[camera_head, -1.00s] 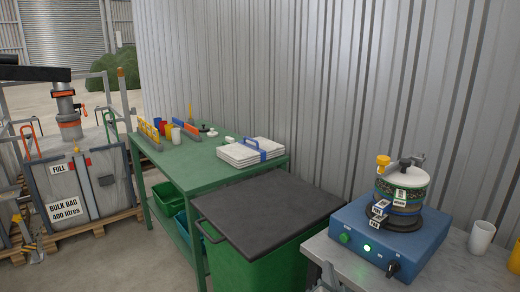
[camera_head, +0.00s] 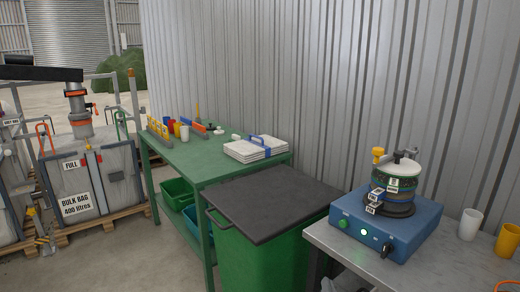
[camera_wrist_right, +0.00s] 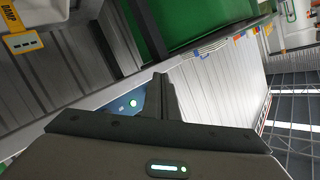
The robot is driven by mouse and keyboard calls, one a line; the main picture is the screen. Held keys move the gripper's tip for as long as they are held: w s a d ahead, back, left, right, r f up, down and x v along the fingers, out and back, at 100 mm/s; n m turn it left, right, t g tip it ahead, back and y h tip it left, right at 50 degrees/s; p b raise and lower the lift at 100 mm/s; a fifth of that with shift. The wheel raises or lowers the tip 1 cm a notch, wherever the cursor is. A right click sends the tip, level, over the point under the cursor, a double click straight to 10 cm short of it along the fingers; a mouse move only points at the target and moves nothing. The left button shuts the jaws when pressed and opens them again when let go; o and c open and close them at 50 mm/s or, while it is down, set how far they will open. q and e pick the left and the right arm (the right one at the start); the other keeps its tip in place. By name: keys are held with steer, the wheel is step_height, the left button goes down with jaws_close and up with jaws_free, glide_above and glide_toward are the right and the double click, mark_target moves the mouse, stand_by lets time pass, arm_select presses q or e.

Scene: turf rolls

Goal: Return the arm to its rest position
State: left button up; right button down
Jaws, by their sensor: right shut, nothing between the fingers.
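My right gripper (camera_wrist_right: 160,82) shows in the right wrist view as two dark fingers close together at the centre, shut and empty. Behind its fingers is part of a blue box with a lit green button (camera_wrist_right: 132,102). I cannot clearly make out my right gripper in the head view. My left gripper is not in view.
A blue machine (camera_head: 385,235) with a sieve stack (camera_head: 398,180) stands on a grey bench (camera_head: 440,262) beside a white cup (camera_head: 470,224) and yellow cup (camera_head: 508,240). Left are a dark-lidded green bin (camera_head: 270,205), a green table (camera_head: 205,160) and a bulk bag (camera_head: 90,180).

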steer(key=s+f+n+g+y, duration=0.1)
steer(key=s+f+n+g, duration=0.35)
steer(key=f, duration=1.15)
steer(key=s+f+n+g+y, duration=0.15)
steer(key=s+f, duration=0.55)
steer(key=f, duration=0.9)
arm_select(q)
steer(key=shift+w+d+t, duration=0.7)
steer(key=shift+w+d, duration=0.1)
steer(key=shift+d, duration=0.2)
arm_select(e)
steer(key=s+f+n+g, duration=0.2)
steer(key=s+f, duration=0.8)
steer(key=s, duration=0.2)
steer(key=s+d+f+n+g, duration=0.1)
steer(key=s+f+n+g, duration=0.1)
steer(key=s+f, duration=0.9)
steer(key=shift+s, duration=1.1)
steer(key=shift+w+d+r, duration=0.1)
steer(key=c, duration=2.4)
jaws_free()
steer(key=shift+c, duration=0.2)
